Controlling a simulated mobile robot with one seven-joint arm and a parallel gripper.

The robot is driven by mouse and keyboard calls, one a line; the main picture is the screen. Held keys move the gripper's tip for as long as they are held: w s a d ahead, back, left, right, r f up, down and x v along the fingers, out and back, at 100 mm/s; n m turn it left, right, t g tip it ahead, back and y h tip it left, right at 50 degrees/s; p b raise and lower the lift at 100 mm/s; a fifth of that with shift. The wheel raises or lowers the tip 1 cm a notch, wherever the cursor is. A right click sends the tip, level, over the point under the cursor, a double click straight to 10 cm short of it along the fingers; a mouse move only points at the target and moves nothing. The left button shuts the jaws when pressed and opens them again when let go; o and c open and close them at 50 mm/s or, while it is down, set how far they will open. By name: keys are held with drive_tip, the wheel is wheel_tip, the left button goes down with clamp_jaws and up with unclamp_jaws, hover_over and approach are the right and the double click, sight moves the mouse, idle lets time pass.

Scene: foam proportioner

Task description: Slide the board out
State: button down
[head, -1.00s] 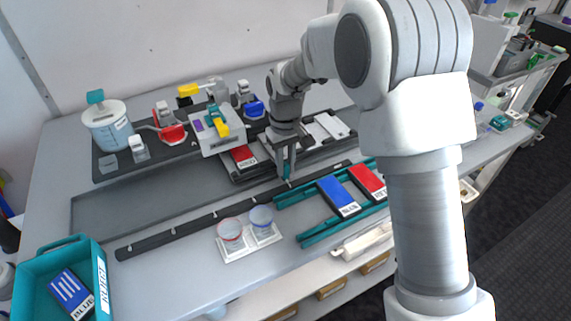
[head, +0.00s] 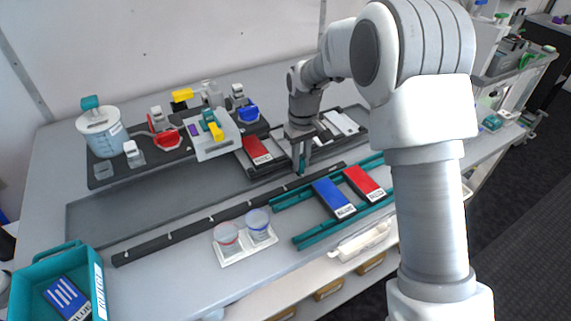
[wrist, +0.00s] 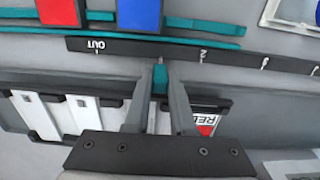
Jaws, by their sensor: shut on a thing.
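The long dark board (head: 270,171) lies on the bench behind the black rail and carries a red plate (head: 257,149) and white plates (head: 341,123). My gripper (head: 301,170) points down at the board's front side. In the wrist view, my gripper (wrist: 160,90) is shut on a small teal tab (wrist: 160,77) at the board's front edge. The black rail (head: 215,216) has white marks, and the tab is a little right of its "OUT" mark in the wrist view. My fingers hide part of the board and the red plate there.
In front of the rail, teal rails (head: 310,239) hold a blue plate (head: 333,197) and a red plate (head: 364,183). Two cups (head: 243,232) stand on a white holder. A pump and valve assembly (head: 209,133) stands behind. A grey strip (head: 140,212) left of the board is bare.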

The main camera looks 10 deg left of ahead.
drive_tip(key=w+d, duration=0.4)
drive_tip(key=d, duration=0.1)
drive_tip(key=w+d+p, duration=0.1)
drive_tip(key=d, duration=0.1)
drive_tip(key=shift+w+d, duration=0.35)
drive_tip(key=shift+w, duration=0.05)
drive_tip(key=c, duration=0.8)
unclamp_jaws()
drive_tip(key=shift+w+d, duration=0.1)
drive_tip(key=shift+d, duration=0.05)
drive_tip(key=shift+o, duration=0.2)
drive_tip(key=shift+r, duration=0.2)
wheel_tip(320, 180, up, 17)
drive_tip(key=shift+p, duration=0.45)
